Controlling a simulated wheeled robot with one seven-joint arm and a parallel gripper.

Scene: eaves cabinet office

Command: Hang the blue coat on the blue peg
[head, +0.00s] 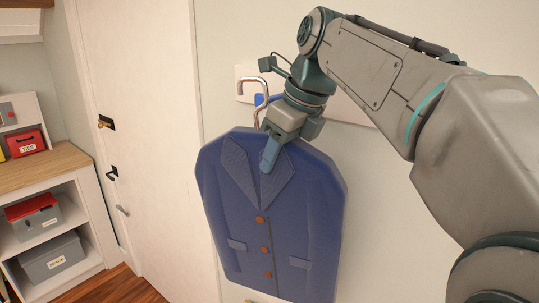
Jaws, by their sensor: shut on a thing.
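The blue coat (285,226) hangs upright in front of the wall in the head view, with brown buttons and two pockets. My gripper (269,160) is at the coat's collar, fingers pointing down, and shut on the coat. A small blue patch (259,99) shows behind the hook, on a pale board (243,71); it may be the blue peg. I cannot tell whether the hook touches the peg.
A white door (150,140) with dark fittings is left of the coat. A shelf unit (50,165) with a wooden top holds a red box (25,144) and grey boxes (52,257) at the far left. Wooden floor shows at bottom left.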

